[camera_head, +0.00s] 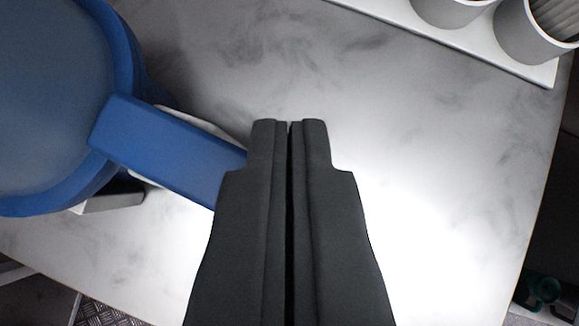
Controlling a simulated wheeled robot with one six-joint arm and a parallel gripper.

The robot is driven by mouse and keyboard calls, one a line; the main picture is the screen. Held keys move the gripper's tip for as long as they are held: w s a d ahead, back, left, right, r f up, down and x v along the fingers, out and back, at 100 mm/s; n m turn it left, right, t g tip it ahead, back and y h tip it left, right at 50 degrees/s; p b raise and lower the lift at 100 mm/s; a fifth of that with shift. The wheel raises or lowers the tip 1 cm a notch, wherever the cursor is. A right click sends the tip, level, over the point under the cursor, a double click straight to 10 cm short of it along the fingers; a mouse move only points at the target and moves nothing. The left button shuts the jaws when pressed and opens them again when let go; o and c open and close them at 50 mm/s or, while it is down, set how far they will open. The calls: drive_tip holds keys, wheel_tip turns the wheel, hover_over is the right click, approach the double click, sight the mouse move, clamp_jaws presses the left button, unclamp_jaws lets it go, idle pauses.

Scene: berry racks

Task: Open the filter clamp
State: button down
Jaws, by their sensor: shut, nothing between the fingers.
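A blue round body (50,95) with a raised rim fills the upper left of the view. A straight blue lever (165,145) runs from its rim down to the right; I take this to be the filter clamp's handle. A pale part shows beneath and beside the lever. My gripper (290,125) is shut and empty, pointing up in the picture at the centre. Its left finger covers the lever's far end. I cannot tell whether the gripper touches the lever or is above it.
Everything stands on a pale marbled tabletop (440,170). A white holder (480,50) with grey-white cups is at the upper right. The table's edge runs down the right side, with dark floor and a teal item (545,288) beyond. The table's middle and right are clear.

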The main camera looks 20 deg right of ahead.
drive_tip(key=m+h, duration=0.1)
drive_tip(key=s+a+m+h, duration=0.1)
drive_tip(key=m, duration=0.1)
drive_tip(key=shift+s+a+g, duration=0.15)
drive_tip(key=shift+a+g, duration=0.1)
drive_tip(key=shift+g, duration=0.15)
drive_tip(key=s+a+m+g+h, duration=0.1)
drive_tip(key=a+m+g+h, duration=0.2)
drive_tip(key=a+m, duration=0.3)
drive_tip(key=shift+m+g, duration=0.6)
drive_tip(key=shift+m, duration=0.2)
idle(0.3)
wheel_tip(320, 180, up, 8)
drive_tip(key=a, duration=0.3)
idle(0.6)
